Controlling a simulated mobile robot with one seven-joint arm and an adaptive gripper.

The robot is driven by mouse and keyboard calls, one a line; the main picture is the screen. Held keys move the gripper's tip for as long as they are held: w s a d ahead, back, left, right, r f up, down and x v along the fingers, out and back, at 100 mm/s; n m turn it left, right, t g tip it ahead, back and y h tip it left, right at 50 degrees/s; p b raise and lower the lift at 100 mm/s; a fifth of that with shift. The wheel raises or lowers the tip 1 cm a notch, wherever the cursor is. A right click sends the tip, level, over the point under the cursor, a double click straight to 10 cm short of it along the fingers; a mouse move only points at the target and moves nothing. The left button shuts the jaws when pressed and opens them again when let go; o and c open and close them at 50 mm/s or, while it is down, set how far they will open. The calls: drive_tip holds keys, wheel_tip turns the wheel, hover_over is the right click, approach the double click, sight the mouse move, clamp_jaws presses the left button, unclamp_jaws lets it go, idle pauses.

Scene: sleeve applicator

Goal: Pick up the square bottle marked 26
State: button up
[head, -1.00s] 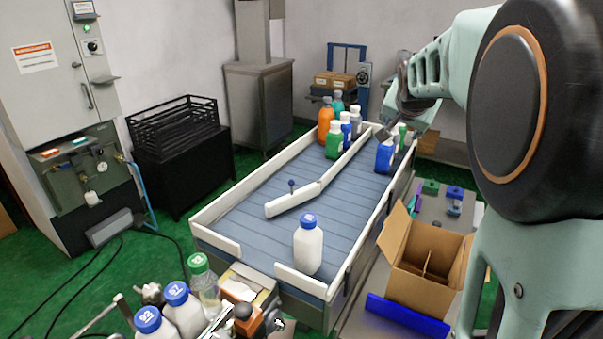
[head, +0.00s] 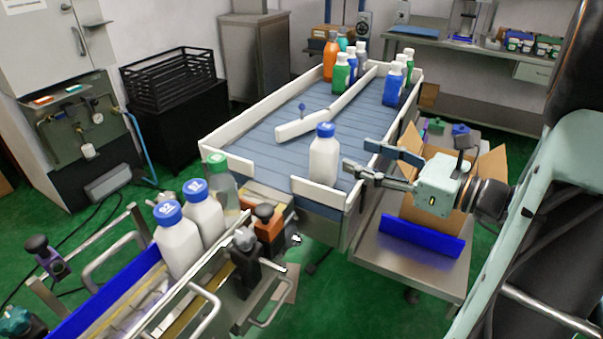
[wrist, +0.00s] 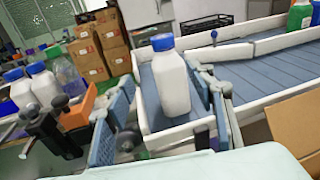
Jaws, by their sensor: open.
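A white square bottle with a blue cap (head: 323,160) stands upright at the near end of the conveyor; any number on it is too small to read. It also shows in the wrist view (wrist: 172,85), in the gap between my finger pads. My gripper (head: 357,155) is open and empty to the right of this bottle, with its fingers pointing at it. In the head view a small gap separates the fingertips from the bottle. Two similar white blue-capped bottles (head: 178,240) (head: 203,210) stand at the lower left, beside a clear green-capped bottle (head: 222,180).
White rails (head: 318,192) edge the conveyor, with an opening at its near end. A white diverter bar (head: 318,122) lies behind the bottle. Several coloured bottles stand at the far end. An open cardboard box (head: 425,215) is under my gripper. Clamps and handles (head: 245,245) crowd the lower left.

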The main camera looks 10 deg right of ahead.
sight(333, 139)
drive_tip(key=shift+m+t, duration=0.5)
drive_tip(key=b+x, duration=0.1)
drive_tip(key=x, duration=0.9)
drive_tip(key=shift+w+r+b, duration=0.2)
drive_tip(key=shift+w+b, duration=0.15)
drive_tip(key=shift+w, duration=0.1)
clamp_jaws()
